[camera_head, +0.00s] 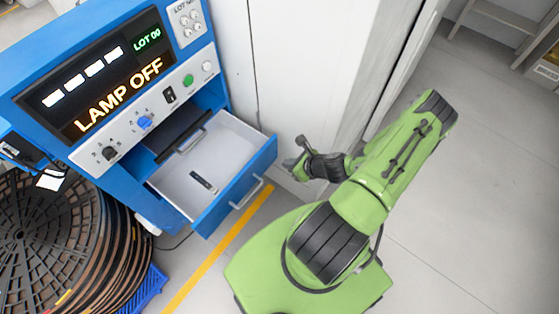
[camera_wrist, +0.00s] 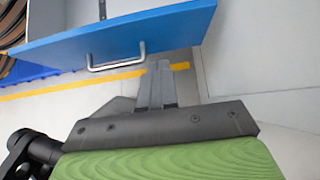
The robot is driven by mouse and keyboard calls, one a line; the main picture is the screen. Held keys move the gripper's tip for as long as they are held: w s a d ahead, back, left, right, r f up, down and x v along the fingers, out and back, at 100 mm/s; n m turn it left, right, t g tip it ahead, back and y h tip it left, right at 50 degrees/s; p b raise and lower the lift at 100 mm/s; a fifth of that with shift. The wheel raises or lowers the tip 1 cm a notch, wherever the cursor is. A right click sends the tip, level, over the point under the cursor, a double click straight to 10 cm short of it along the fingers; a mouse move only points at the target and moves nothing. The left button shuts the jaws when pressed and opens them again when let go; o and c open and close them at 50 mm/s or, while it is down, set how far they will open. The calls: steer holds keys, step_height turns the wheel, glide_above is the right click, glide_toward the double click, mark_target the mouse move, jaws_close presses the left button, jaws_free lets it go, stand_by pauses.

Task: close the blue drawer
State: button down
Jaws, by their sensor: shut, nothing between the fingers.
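The blue drawer (camera_head: 237,191) is pulled well out of the blue cabinet in the head view. Its blue front carries a metal bar handle (camera_head: 247,193). A small dark object (camera_head: 203,181) lies on its pale floor. My gripper (camera_head: 299,157) is to the right of the drawer front and apart from it in the head view. In the wrist view the fingers of my gripper (camera_wrist: 160,68) are together and empty, pointing toward the drawer front (camera_wrist: 180,31). The handle (camera_wrist: 117,60) is left of the fingertips there.
The blue cabinet (camera_head: 219,67) has a display reading LAMP OFF, knobs and buttons. Large reels (camera_head: 45,235) stand at the left with a blue crate (camera_head: 152,287) beside them. A white wall panel (camera_head: 285,80) is behind my gripper. Grey floor (camera_head: 480,190) at right is clear.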

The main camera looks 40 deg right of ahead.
mark_target(260, 157)
steer(key=b+x, duration=0.1)
steer(key=x, duration=0.2)
steer(key=w+r+x, duration=0.1)
steer(key=x, duration=0.3)
steer(key=b+x, duration=0.1)
steer(key=x, duration=0.2)
steer(key=shift+w+a+b, duration=0.3)
steer(key=shift+w+a, duration=0.05)
steer(key=shift+w, duration=0.2)
steer(key=shift+w+r, duration=0.1)
steer(key=shift+w, duration=0.15)
steer(key=shift+w+a, duration=0.1)
